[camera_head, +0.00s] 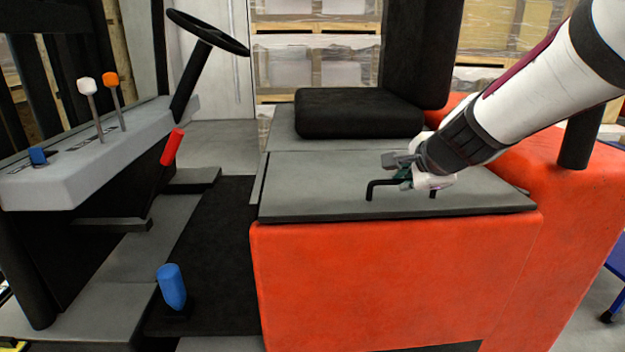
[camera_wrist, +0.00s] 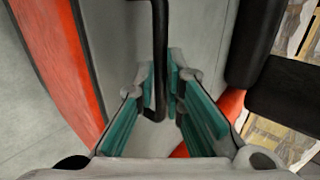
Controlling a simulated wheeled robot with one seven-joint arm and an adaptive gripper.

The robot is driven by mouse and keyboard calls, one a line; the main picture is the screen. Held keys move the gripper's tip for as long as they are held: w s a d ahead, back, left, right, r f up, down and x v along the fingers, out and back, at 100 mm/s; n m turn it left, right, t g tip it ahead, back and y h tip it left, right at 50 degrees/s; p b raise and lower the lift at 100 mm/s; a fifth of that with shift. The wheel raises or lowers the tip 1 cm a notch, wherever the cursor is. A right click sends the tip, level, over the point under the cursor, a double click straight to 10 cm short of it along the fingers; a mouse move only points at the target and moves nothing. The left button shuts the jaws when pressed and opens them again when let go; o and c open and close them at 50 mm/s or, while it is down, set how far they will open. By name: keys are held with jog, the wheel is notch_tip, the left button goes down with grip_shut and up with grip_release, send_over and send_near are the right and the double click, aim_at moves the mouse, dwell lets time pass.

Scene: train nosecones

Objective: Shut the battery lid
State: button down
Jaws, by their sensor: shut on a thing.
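The battery lid (camera_head: 310,185) is a flat grey panel lying on top of the red body of the vehicle, in front of the black seat. It looks level and flush with the red box below. A black bar handle (camera_head: 385,183) stands on it, and the handle also shows in the wrist view (camera_wrist: 160,55). My gripper (camera_head: 410,178) reaches in from the upper right. Its teal-padded fingers (camera_wrist: 162,92) are closed around the handle, one on each side. Part of the handle is hidden behind the gripper in the head view.
The black seat (camera_head: 355,112) stands behind the lid. A black post (camera_head: 578,135) rises from the red body at right. At left are a grey console (camera_head: 100,150) with levers, a steering wheel (camera_head: 207,32) and a blue-topped lever (camera_head: 171,287).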

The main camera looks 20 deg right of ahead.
jog(key=shift+s+a+f+b, duration=0.1)
jog(key=shift+s+f+b, duration=0.1)
jog(key=shift+f+b, duration=0.3)
jog(key=shift+s+a+f+b, duration=0.15)
jog(key=shift+f+b, duration=0.1)
jog(key=shift+f, duration=0.45)
jog(key=shift+d, duration=0.15)
jog(key=c, duration=2)
grip_release()
jog(key=o, duration=0.3)
jog(key=shift+w+f, duration=0.1)
jog(key=shift+f, duration=0.05)
jog(key=shift+o, duration=0.2)
jog(key=shift+s+r, duration=0.2)
jog(key=shift+r, duration=0.2)
jog(key=v, duration=1.1)
jog(key=shift+r, duration=0.3)
